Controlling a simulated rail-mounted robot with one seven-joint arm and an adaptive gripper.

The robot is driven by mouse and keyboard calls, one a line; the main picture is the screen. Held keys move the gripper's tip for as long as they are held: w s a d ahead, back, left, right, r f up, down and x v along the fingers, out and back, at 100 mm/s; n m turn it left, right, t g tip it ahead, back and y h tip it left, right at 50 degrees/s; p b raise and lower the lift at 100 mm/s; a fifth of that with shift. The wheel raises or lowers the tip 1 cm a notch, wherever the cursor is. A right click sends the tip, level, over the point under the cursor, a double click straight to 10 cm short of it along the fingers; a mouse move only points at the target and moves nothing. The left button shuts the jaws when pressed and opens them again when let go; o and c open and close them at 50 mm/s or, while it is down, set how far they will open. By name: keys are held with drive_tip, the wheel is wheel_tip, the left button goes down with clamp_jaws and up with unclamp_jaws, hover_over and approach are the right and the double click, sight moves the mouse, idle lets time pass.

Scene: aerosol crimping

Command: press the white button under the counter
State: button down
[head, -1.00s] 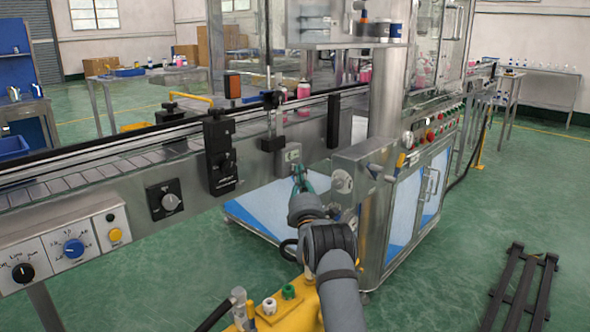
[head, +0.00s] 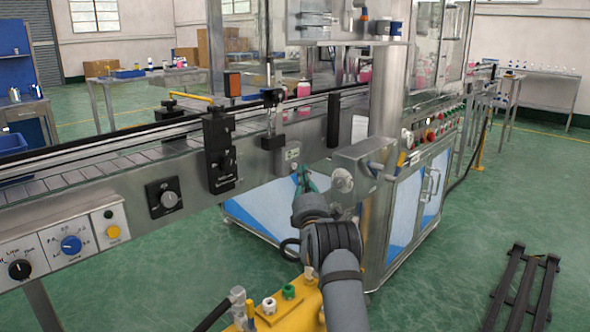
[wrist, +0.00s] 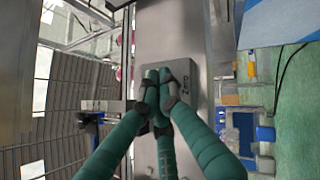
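My gripper (head: 304,178) is in front of the steel side of the conveyor, just below a small pale plate (head: 292,154) with a dark mark. In the wrist view, the teal fingers of my gripper (wrist: 163,82) converge with their dark tips together. They hold nothing that I can see. The tips lie over a small grey box (wrist: 200,93) on the metal face; I cannot tell whether they touch it. I cannot make out a white button clearly. The fingers cover part of the box and may hide it.
A steel box with a round knob (head: 343,180) sticks out right of my gripper. To the left are a black dial (head: 163,197) and a control panel (head: 70,244) with knobs. A yellow unit (head: 288,306) is below. Black rails (head: 524,288) lie on the floor at right.

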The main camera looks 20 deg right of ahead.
drive_tip(key=s+b, duration=0.1)
drive_tip(key=s+d+b, duration=0.1)
drive_tip(key=s, duration=0.1)
drive_tip(key=s+d+b, duration=0.1)
drive_tip(key=shift+s+d+b, duration=0.1)
drive_tip(key=shift+s+b, duration=0.15)
drive_tip(key=shift+b, duration=0.15)
idle(0.6)
drive_tip(key=w+p, duration=0.1)
drive_tip(key=p, duration=0.2)
drive_tip(key=w+p, duration=0.1)
drive_tip(key=p, duration=0.2)
drive_tip(key=shift+a+r, duration=0.4)
drive_tip(key=shift+p, duration=0.9)
